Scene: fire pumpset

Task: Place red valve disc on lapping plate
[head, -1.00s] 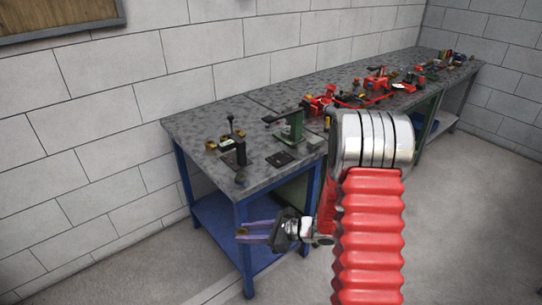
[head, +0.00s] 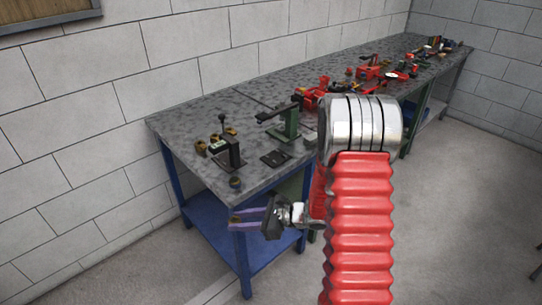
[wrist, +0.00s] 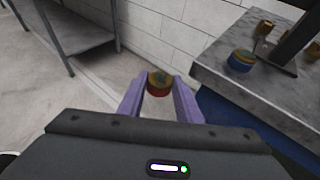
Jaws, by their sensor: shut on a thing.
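The valve disc (wrist: 159,82) shows between my purple fingertips in the wrist view, with a brassy-green top and a red lower rim. My gripper (wrist: 159,92) is shut on it. In the head view my gripper (head: 234,222) is beside the near end of the bench, in front of its blue leg and below the top; the disc is only a small brassy spot there. A flat dark square plate (head: 275,157), probably the lapping plate, lies on the bench top near the green press. Its surface looks bare.
The grey bench top (head: 195,115) runs along the wall. A blue-rimmed disc (wrist: 241,61) sits near its corner, also in the head view (head: 235,183). A dark lever tool (head: 229,150), brassy pieces (head: 201,147) and a green press (head: 284,120) stand close to the plate.

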